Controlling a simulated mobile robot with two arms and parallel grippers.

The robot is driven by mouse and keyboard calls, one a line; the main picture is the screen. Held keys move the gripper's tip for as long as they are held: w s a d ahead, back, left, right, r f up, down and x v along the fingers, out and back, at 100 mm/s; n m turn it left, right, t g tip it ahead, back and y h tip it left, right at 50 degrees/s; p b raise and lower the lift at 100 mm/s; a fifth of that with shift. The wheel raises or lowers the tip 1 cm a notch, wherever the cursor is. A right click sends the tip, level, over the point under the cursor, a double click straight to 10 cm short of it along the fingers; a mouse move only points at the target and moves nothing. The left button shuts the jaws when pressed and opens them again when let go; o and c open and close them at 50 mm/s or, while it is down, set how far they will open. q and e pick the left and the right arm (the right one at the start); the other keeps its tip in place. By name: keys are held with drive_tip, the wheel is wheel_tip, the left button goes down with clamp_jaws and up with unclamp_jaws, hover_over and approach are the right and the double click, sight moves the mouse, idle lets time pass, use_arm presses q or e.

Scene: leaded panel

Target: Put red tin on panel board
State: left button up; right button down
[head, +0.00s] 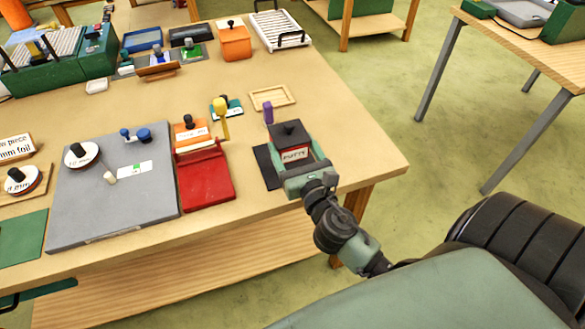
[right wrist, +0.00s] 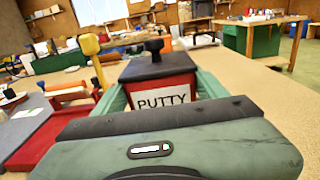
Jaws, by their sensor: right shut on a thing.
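The red tin (head: 294,154) has a black lid with a knob and a white label reading PUTTY. It also shows upright in the right wrist view (right wrist: 160,83). My right gripper (head: 299,160) is shut on it, with a finger along each side. The tin is over or on a dark mat (head: 264,166) near the table's right front; I cannot tell whether it touches. The panel board seems to be the large grey board (head: 80,205) at the left, with several small items on it. My left gripper is not clearly in view.
A red tray (head: 207,182) with an orange block (head: 190,135) lies between the grey board and the tin. A yellow-topped tool (head: 221,112), a purple-handled thing (head: 268,113) and a wooden tray (head: 272,97) stand behind. Table (head: 355,150) right of the tin is clear.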

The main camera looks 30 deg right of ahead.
wheel_tip(320, 180, down, 2)
drive_tip(key=shift+f+b, duration=0.25)
drive_tip(key=shift+b, duration=0.2)
drive_tip(key=shift+f+b, duration=0.9)
drive_tip(key=shift+f, duration=0.85)
drive_tip(key=shift+f, duration=0.15)
drive_tip(key=shift+c, duration=0.7)
unclamp_jaws()
